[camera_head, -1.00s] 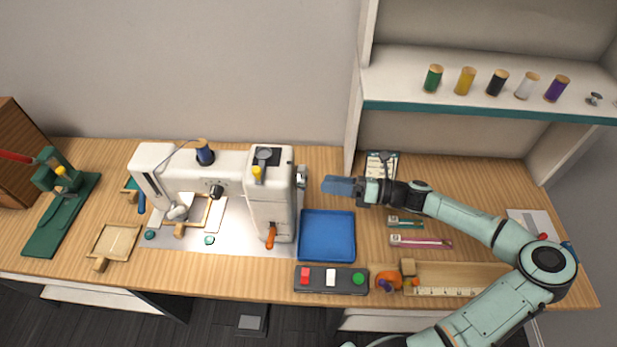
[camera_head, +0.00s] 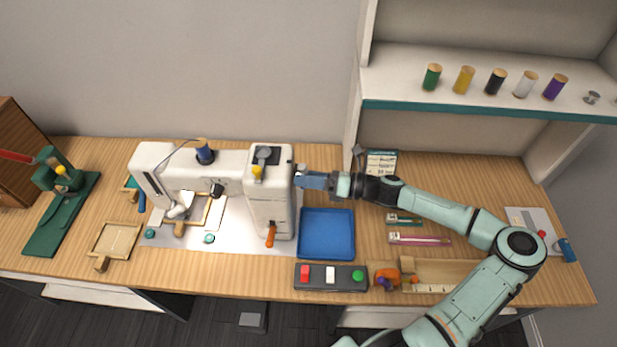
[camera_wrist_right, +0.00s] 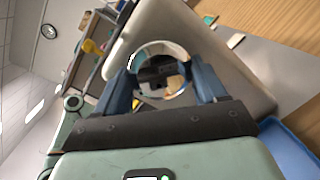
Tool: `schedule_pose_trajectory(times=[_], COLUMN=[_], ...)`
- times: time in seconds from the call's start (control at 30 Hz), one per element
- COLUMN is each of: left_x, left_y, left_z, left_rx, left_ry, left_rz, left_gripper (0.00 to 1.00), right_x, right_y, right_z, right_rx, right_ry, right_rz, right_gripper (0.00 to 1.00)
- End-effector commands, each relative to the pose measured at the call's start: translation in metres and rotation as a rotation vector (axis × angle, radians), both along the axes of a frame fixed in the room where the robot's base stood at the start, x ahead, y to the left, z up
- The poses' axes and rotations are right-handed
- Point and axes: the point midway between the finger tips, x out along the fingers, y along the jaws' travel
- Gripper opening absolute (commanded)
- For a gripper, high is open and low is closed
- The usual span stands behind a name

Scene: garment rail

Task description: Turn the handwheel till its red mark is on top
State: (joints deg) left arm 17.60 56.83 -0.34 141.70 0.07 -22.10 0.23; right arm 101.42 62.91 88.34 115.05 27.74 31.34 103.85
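The white sewing machine (camera_head: 268,205) stands on the table, with its handwheel (camera_head: 299,170) on its right side, mostly hidden by my right gripper (camera_head: 303,180). In the right wrist view, the handwheel (camera_wrist_right: 186,60) is a shiny ring in front of the machine's end. My right gripper (camera_wrist_right: 163,88) has its two blue fingers apart, one on each side of the wheel. I cannot tell whether they touch the rim. No red mark can be made out on the wheel. My left gripper is not in view.
A blue tray (camera_head: 327,234) lies just below my right gripper. A dark box with red, white and green buttons (camera_head: 331,278) is at the table's front. A shelf (camera_head: 480,90) with several thread spools is above right. A small card stand (camera_head: 381,163) is behind my right arm.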

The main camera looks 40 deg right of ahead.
Motion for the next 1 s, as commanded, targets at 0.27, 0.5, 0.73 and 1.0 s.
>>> schedule_pose_trajectory(times=[0.27, 0.5, 0.73, 1.0], left_x=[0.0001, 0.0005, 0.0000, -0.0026], left_y=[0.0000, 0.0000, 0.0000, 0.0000], left_z=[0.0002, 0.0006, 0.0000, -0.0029], left_rx=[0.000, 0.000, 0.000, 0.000], left_ry=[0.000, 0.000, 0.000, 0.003], left_rz=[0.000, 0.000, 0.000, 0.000], left_gripper=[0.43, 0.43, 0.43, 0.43], right_x=[0.0004, 0.0009, 0.0014, 0.0021], right_y=[-0.0005, -0.0011, -0.0016, -0.0023], right_z=[0.0000, -0.0006, -0.0017, -0.0025], right_rx=[-0.024, -0.110, -0.241, -0.407], right_ry=[-0.028, -0.130, -0.286, -0.483], right_rz=[-0.001, -0.003, -0.003, -0.003], right_gripper=[0.41, 0.41, 0.41, 0.41])
